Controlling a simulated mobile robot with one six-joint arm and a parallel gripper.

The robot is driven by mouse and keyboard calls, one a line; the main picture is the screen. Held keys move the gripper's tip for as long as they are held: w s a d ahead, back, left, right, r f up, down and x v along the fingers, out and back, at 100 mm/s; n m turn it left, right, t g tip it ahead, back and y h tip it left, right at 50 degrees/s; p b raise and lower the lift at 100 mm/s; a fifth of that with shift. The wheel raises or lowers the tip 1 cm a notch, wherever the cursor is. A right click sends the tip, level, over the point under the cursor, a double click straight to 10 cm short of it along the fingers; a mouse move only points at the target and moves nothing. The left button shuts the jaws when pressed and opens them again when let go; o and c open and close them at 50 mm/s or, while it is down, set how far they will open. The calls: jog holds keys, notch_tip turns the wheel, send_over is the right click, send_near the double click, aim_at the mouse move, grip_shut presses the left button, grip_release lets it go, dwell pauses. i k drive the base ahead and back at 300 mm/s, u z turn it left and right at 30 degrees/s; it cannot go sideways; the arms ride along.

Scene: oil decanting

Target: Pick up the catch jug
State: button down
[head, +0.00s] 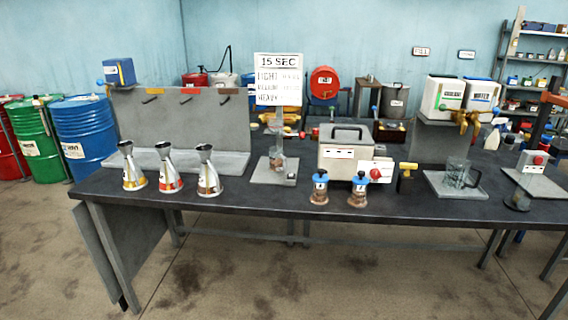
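A clear glass jug with a dark handle on its right (457,175) stands upright on a grey tray (436,186) at the right of the dark bench. It looks empty, and it is the likeliest catch jug. Brass taps (466,118) of two white containers are above it. A smaller clear vessel (277,163) stands on a grey stand under the sign at the middle; its contents are hard to make out. My gripper is not in view.
Three metal cans with funnel tops (169,172) stand at the left of the bench (240,202). Two blue-topped jars (319,188), a grey box with a handle (345,155) and a yellow-topped fitting (405,175) stand left of the jug. The floor in front is clear.

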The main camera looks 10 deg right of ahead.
aim_at(278, 162)
jog(key=u, duration=0.1)
jog(key=i, duration=0.6)
jog(key=z, duration=0.5)
jog(key=k, duration=0.2)
jog(key=u, duration=3.2)
